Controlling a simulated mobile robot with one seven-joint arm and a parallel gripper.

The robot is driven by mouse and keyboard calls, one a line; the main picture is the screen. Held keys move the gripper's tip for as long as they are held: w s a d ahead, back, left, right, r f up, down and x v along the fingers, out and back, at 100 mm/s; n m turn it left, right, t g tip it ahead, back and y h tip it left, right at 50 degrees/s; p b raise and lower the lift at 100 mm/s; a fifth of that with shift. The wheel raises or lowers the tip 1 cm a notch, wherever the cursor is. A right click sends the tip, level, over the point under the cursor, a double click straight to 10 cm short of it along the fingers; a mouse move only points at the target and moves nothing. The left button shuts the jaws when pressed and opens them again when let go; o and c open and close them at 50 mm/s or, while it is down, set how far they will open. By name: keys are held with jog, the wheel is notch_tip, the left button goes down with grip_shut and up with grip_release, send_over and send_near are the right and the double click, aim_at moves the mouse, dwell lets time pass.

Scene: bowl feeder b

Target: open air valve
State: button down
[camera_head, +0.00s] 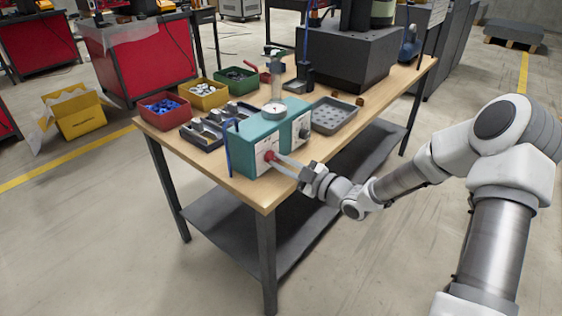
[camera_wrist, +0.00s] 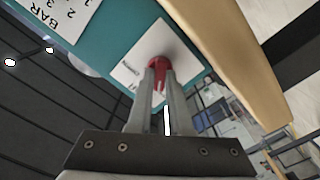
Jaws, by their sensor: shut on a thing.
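A teal box (camera_head: 246,139) with white label plates stands at the near corner of the wooden table. A small red knob (camera_head: 269,156) sits on its front face; it also shows in the wrist view (camera_wrist: 157,63). My gripper (camera_head: 277,159) reaches in from the right. In the wrist view, my gripper (camera_wrist: 162,75) has its two fingers on either side of the red knob, shut on it. The fingers hide part of the knob.
Red (camera_head: 163,115), yellow (camera_head: 204,102) and green (camera_head: 236,85) bins with parts stand on the wooden table (camera_head: 190,158). A grey tray (camera_head: 332,115) lies right of the box. A blue tube (camera_head: 227,150) runs up at the box's left. The floor at front right is clear.

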jog(key=m+p, duration=0.2)
jog(key=m, duration=0.2)
jog(key=shift+r, duration=0.1)
jog(key=m+p, duration=0.2)
jog(key=m, duration=0.2)
jog(key=shift+m, duration=0.4)
jog(key=m+p, duration=0.2)
jog(key=m, duration=0.2)
jog(key=shift+m+p, duration=0.55)
jog(key=shift+m, duration=1.45)
jog(key=shift+f, duration=0.2)
jog(key=c, duration=0.8)
grip_release()
jog(key=shift+c, duration=0.2)
jog(key=shift+d, duration=0.2)
jog(key=p+v, duration=0.2)
jog(key=v, duration=1.5)
